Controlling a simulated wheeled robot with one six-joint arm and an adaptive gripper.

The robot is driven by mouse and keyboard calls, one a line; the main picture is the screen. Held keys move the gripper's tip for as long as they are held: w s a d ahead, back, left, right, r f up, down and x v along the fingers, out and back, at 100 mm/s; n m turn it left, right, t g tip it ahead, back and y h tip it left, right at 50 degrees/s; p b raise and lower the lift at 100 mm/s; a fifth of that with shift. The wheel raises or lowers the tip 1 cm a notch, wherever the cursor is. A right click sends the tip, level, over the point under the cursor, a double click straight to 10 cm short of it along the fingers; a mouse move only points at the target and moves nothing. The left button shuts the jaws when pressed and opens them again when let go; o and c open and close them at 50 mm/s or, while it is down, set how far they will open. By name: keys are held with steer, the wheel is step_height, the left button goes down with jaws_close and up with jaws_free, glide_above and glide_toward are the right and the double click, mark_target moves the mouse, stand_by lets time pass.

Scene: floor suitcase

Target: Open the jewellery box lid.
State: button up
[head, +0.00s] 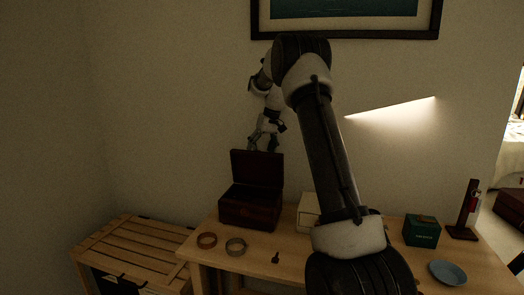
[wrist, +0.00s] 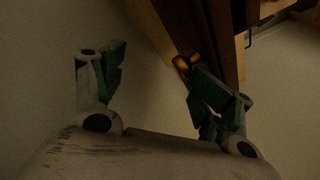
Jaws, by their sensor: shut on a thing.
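The dark brown jewellery box (head: 249,208) stands on the wooden table. Its lid (head: 257,169) is raised and stands about upright at the back of the box, so the dark inside shows. A small brass-coloured piece (wrist: 184,62) shows near that fingertip. The exact contact is hard to see in the dark.
A brown ring (head: 207,240), a grey ring (head: 235,246) and a small dark piece (head: 276,258) lie before the box. A pale box (head: 308,212) is partly behind my arm. A green box (head: 421,231), blue dish (head: 447,272) and dark stand (head: 467,212) are right.

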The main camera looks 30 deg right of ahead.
steer(key=v, duration=1.1)
steer(key=shift+s+d+r, duration=0.15)
steer(key=shift+c, duration=1.2)
steer(key=s+f+m, duration=0.1)
steer(key=s+f, duration=0.2)
steer(key=s+f+m+g, duration=0.1)
steer(key=s+f, duration=0.1)
steer(key=f, duration=0.1)
steer(key=shift+s+a+h, duration=0.25)
steer(key=shift+s+h, duration=0.05)
steer(key=shift+s, duration=0.05)
steer(key=s+a+t, duration=0.1)
steer(key=s+a, duration=0.3)
steer(key=s, duration=0.8)
steer(key=s+a+r+n+t+h, duration=0.1)
steer(key=s+a, duration=0.4)
steer(key=s, duration=0.7)
steer(key=s+a+n+t, duration=0.1)
steer(key=s+a, duration=0.4)
steer(key=s, duration=0.7)
steer(key=shift+s+a+r, duration=0.2)
steer(key=shift+s+r, duration=0.05)
steer(key=shift+r, duration=0.1)
